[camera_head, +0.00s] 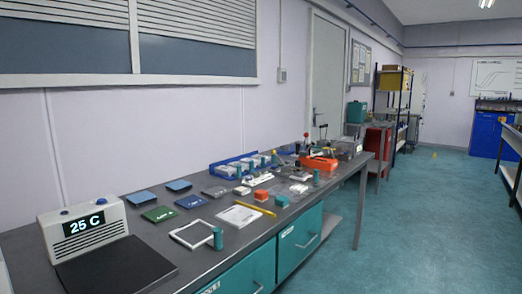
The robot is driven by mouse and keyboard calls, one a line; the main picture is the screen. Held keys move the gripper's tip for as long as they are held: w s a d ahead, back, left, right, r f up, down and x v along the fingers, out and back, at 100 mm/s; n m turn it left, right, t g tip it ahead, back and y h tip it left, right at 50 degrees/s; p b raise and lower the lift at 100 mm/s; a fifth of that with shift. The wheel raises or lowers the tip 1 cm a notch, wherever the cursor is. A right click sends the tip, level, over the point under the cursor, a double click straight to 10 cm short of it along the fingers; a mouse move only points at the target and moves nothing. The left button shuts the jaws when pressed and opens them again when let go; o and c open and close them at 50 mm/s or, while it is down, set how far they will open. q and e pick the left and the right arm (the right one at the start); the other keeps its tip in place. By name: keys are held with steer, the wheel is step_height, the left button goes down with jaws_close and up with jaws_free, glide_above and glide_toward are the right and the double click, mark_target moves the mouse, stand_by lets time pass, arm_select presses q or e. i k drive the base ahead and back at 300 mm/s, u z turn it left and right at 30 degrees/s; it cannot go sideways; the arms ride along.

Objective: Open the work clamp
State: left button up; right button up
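No gripper of mine is in view. At the far part of the long grey workbench (160,240), an orange-red device (320,162) sits among several small parts. Dark upright levers or handles stand just behind it. I cannot tell at this size which of these is the work clamp, or whether it is open or shut.
A white unit (84,228) reading 25 C with a dark plate stands at the near left. Cards, a white frame (191,235), a notepad (239,215) and blue bins (240,165) cover the bench. The teal floor (420,220) to the right is clear.

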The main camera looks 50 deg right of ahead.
mark_target(273, 151)
steer(key=i, duration=0.85)
steer(key=z, duration=2.15)
steer(key=i, duration=0.5)
steer(key=u, duration=0.05)
